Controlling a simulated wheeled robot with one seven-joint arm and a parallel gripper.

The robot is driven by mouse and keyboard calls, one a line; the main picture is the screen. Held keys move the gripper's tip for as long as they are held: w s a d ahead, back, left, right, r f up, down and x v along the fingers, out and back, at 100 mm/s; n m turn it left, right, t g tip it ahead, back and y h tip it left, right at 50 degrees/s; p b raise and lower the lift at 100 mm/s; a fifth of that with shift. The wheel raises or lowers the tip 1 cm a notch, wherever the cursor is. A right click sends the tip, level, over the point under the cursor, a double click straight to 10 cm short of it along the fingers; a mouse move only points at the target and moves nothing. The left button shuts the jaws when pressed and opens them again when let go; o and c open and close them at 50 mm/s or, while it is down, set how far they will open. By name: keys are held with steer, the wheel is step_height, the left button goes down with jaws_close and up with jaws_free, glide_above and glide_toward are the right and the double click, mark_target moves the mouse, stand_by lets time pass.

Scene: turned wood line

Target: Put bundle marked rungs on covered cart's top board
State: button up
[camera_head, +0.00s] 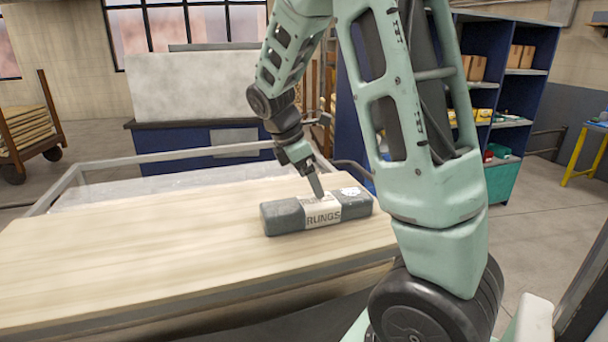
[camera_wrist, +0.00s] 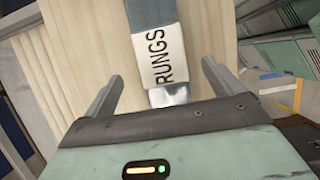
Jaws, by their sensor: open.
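The bundle marked RUNGS (camera_head: 285,217) is a dark grey block with a white printed band. It lies flat on the pale wooden top board (camera_head: 130,245) of the cart, near the board's right end. In the wrist view the bundle (camera_wrist: 150,14) runs up the picture between the fingers. In the wrist view my gripper (camera_wrist: 160,85) is open, one finger on each side of the bundle, with gaps on both sides. The bundle's far end is cut off there.
A grey metal rail (camera_head: 170,155) runs behind the board. A blue shelf unit (camera_head: 490,90) with boxes stands at the back right. A wheeled cart with stacked boards (camera_head: 25,130) is at the far left. The board's left part is clear.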

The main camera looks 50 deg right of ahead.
steer(key=shift+v, duration=1.4)
steer(key=shift+a, duration=0.2)
steer(key=s+a+f+m+t+y, duration=0.1)
steer(key=a+f, duration=0.1)
steer(key=a, duration=0.9)
steer(key=s+a+f+t+y, duration=0.1)
steer(key=a, duration=0.9)
steer(key=s+a+f+m+y, duration=0.2)
steer(key=s+a+f+m, duration=0.1)
steer(key=s+a, duration=1.2)
steer(key=shift+s+a+f, duration=0.25)
steer(key=shift+s+a, duration=0.15)
steer(key=shift+s, duration=0.15)
